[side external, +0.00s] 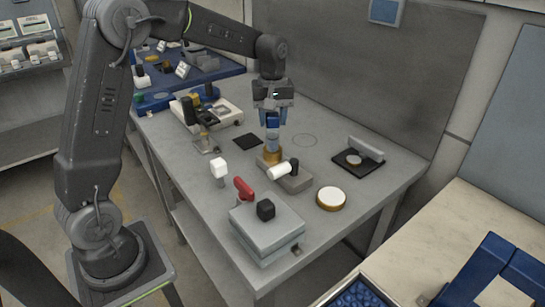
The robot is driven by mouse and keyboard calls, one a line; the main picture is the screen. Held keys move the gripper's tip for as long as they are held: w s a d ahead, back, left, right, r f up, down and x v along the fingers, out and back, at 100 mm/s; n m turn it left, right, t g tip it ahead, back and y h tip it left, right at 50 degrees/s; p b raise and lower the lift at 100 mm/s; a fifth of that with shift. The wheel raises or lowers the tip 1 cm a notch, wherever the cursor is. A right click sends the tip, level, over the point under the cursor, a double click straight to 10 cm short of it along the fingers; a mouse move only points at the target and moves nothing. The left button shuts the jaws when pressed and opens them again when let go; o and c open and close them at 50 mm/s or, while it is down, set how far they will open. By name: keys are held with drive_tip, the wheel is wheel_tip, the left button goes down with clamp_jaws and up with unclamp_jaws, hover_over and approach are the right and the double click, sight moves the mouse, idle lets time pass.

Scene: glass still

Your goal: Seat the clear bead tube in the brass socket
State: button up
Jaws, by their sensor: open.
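My gripper (272,125) hangs pointing down over the middle of the grey table, with blue fingers. The jaws are open. Directly below the fingers is a brass-coloured round piece (272,157), which looks like the socket. A pale bluish upright shape (272,143) shows between the fingertips and the brass piece; it may be the clear bead tube, but it is too small to tell. I cannot tell whether it sits in the brass piece or touches the fingers.
A grey block (296,183) with a white cylinder (279,173) and black knob (294,166) stands close in front of the brass piece. A white-topped brass disc (330,198) is to the right. A grey box (267,232) stands in front. A black pad (355,168) holds small parts.

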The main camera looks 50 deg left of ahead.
drive_tip(key=shift+o, duration=0.5)
drive_tip(key=o, duration=0.5)
wheel_tip(320, 180, up, 14)
drive_tip(key=shift+f, duration=0.1)
idle(0.5)
